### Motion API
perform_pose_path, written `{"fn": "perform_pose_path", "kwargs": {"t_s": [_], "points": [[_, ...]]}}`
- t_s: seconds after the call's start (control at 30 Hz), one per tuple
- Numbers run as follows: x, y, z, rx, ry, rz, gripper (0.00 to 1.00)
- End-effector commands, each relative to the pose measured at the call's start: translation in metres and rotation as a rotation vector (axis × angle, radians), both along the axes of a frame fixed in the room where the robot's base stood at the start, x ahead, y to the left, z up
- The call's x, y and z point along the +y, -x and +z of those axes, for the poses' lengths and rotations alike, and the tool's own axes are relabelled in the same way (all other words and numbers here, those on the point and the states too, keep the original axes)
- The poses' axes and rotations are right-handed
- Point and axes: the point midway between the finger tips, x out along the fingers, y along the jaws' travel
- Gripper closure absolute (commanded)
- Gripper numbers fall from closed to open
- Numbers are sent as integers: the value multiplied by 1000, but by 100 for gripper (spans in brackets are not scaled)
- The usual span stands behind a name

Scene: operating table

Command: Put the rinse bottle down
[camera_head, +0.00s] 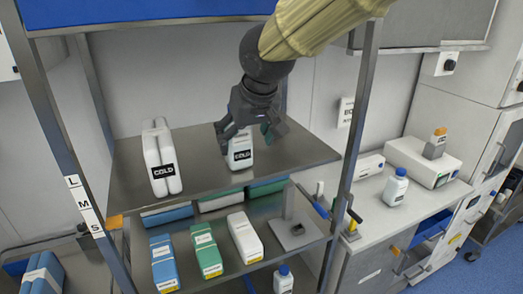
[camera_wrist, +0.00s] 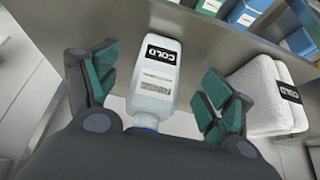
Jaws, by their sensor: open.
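A white bottle with a black COLD label (camera_head: 240,157) stands upright on the upper shelf (camera_head: 290,153). In the wrist view the bottle (camera_wrist: 153,85) shows its blue cap and a second, unreadable label. I take it for the rinse bottle, though no label naming it so is legible. My gripper (camera_head: 246,136) is open around it from above. My gripper hides the bottle's top in the head view.
A white COLD pack (camera_head: 161,150) stands left on the same shelf. Metal posts (camera_head: 354,125) flank the shelves. Another blue-capped bottle (camera_head: 396,188) stands on the right counter.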

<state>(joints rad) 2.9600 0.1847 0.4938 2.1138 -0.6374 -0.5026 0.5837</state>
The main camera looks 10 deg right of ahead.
Motion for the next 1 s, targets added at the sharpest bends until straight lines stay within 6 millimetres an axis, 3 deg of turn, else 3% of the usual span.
{"fn": "perform_pose_path", "kwargs": {"t_s": [0.7, 1.0], "points": [[-20, 65, -1, 3, -3, 2, 18], [-26, 82, -1, 1, -1, 1, 18]]}}
